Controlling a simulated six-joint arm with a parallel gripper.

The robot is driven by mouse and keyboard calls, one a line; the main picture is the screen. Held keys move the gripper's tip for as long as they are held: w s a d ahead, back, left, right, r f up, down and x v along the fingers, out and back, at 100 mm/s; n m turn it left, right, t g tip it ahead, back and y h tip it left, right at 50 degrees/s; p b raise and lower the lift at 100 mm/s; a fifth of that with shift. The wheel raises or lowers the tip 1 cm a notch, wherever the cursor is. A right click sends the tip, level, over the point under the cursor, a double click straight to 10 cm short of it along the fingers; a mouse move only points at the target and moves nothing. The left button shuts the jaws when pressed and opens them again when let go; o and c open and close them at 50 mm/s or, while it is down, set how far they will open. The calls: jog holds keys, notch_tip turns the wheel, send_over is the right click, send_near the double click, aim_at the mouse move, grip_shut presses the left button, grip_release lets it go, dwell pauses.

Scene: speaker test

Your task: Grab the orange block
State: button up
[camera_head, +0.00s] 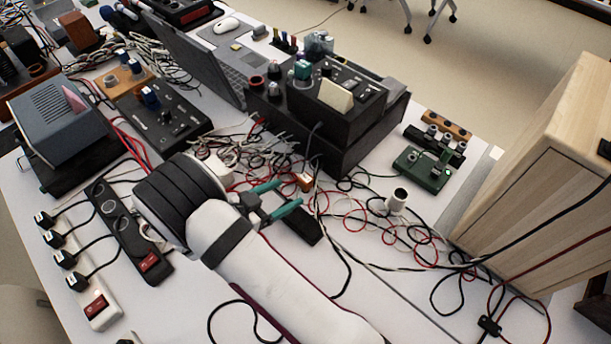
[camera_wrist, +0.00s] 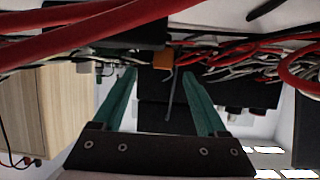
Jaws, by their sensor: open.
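The orange block (camera_head: 305,182) is small and sits among tangled cables on the white table, near the foot of the black device. In the wrist view the orange block (camera_wrist: 163,60) shows ahead of my gripper, near the top middle, between the lines of the two fingers. My gripper (camera_head: 282,197) has two green fingers, and it is open and empty. The block lies just beyond the fingertips in the head view. In the wrist view my gripper (camera_wrist: 160,76) has its fingers spread apart, with the block beyond them. Whether a finger touches the block cannot be told.
Red, black and white cables (camera_head: 350,215) lie around the block. The black device (camera_head: 340,110) stands behind it. A wooden cabinet (camera_head: 545,180) stands at the right. A white cylinder (camera_head: 397,200) stands right of the block.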

aim_at(301, 183)
jog(key=x, duration=0.8)
jog(key=shift+w+f, duration=0.15)
jog(key=shift+w, duration=0.25)
grip_shut()
